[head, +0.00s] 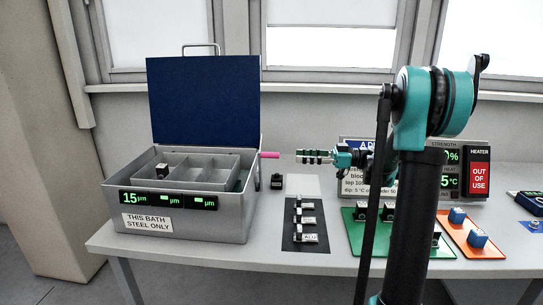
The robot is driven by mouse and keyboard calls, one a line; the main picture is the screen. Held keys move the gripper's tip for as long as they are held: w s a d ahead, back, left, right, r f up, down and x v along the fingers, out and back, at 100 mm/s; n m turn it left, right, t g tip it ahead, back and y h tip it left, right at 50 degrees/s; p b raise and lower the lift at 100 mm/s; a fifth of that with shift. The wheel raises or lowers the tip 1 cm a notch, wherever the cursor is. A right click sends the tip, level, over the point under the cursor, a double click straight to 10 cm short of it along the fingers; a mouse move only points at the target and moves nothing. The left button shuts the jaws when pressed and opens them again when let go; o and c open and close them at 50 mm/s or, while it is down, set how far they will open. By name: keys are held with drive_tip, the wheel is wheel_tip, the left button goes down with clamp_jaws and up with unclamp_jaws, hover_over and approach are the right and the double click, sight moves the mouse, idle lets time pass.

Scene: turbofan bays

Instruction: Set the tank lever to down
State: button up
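The tank (235,225) is a grey metal box on the left of the table, with its dark blue lid (203,100) raised. A lever with a pink grip (269,155) is at the tank's right side, near the top edge. The grip points right and looks about level. My gripper (299,156) is just right of the pink grip at about the same picture height, with a small visible gap. It points left towards the grip. Its fingers are too small to tell open from shut.
Inside the tank is a divided tray (200,168) with a small dark block (162,170). A dark mat (306,238) with several labelled blocks lies right of the tank. A small black object (277,182) stands between them. Green and orange boards (466,238) lie further right.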

sight(261, 155)
drive_tip(key=a, duration=1.1)
drive_tip(key=shift+w+a, duration=0.2)
drive_tip(key=shift+a, duration=0.05)
clamp_jaws()
